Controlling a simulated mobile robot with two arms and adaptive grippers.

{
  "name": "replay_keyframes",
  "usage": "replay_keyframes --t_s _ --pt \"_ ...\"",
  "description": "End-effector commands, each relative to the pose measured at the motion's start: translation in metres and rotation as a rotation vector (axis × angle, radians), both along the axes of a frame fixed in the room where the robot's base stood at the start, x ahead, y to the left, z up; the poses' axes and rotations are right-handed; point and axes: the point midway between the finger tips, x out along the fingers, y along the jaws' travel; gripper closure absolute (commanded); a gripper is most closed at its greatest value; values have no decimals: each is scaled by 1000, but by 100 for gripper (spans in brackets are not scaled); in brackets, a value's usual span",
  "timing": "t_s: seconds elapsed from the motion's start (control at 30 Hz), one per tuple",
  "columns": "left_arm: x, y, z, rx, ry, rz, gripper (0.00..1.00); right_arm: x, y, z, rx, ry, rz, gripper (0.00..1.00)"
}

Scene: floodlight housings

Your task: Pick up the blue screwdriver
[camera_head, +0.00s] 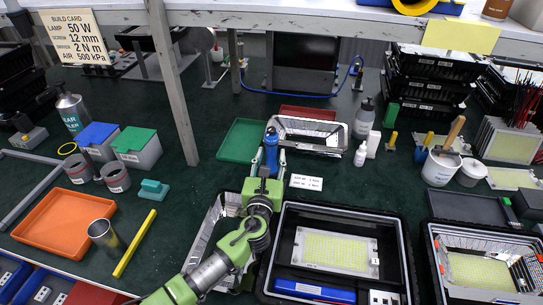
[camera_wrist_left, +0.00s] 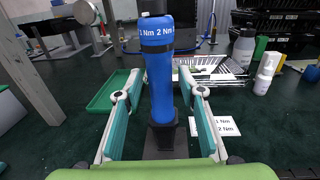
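The blue screwdriver (camera_head: 271,146) stands upright behind the middle of the bench. In the left wrist view the blue screwdriver (camera_wrist_left: 161,85) has a black band and "1 Nm 2 Nm" on its upper part, and its lower end meets a dark block-like base. My left gripper (camera_head: 268,165) reaches it from the front. In the left wrist view my left gripper (camera_wrist_left: 163,88) is open, with one finger on each side of the screwdriver and narrow gaps visible. Its contact with the screwdriver is not evident. My right gripper is not in view.
A green tray (camera_head: 242,140) lies left of the screwdriver, and a silver housing (camera_head: 310,146) stands close on the right. A torque label card (camera_head: 306,182) lies in front right. A black crate (camera_head: 400,240) with an LED panel is nearer. Shelf posts rise at the left.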

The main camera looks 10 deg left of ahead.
Motion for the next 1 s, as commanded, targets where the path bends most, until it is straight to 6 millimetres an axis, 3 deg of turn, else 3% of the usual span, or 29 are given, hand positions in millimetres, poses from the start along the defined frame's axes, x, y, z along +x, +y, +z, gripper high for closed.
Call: replay_keyframes --t_s 0.03,0.1,0.47,0.83,1.0 --pt "0 0 0 0 0 0 81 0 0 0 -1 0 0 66" --pt "0 0 0 0 0 0 99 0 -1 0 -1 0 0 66" --pt "0 0 6 -2 -4 0 100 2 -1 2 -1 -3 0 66" --pt "0 0 74 -2 -9 -1 100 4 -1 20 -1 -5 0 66" --pt "0 0 95 -1 -6 -1 100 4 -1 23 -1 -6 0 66"
